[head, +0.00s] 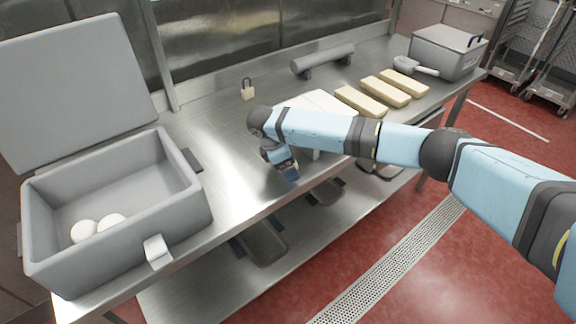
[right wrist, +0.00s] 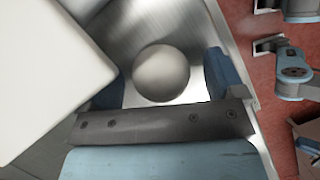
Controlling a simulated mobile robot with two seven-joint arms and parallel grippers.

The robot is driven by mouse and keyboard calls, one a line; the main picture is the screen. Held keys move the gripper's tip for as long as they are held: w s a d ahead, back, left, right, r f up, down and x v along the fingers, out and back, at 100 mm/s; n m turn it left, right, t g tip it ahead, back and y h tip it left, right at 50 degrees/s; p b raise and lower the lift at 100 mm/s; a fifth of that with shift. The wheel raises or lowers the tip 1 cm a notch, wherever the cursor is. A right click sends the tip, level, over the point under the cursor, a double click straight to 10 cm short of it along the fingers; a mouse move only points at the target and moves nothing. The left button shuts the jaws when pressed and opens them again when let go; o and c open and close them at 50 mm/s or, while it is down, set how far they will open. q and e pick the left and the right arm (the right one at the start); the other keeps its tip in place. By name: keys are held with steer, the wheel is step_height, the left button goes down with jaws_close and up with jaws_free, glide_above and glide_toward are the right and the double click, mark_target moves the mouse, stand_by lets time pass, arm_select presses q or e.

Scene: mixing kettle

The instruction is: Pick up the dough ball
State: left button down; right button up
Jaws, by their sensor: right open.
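A round, pale dough ball (right wrist: 161,73) shows in the right wrist view against the steel table top, between the two fingers of my right gripper (right wrist: 164,76). The fingers are apart, with gaps to the ball on both sides. In the head view my right gripper (head: 288,172) points down near the table's front edge, and the ball near it is hidden. Two other pale dough balls (head: 84,231) lie inside the open grey bin (head: 190,215) at the left. My left gripper is not in view.
A large white block (right wrist: 45,65) is close beside the gripper's left finger. White slabs (head: 318,101), several yellowish blocks (head: 361,101), a grey roller (head: 323,60), a scoop (head: 405,64) and a lidded grey box (head: 445,55) stand farther back. Bare steel table (head: 225,150) lies between bin and gripper.

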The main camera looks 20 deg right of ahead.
steer(key=shift+c, duration=0.2)
steer(key=c, duration=1)
steer(key=shift+o, duration=0.2)
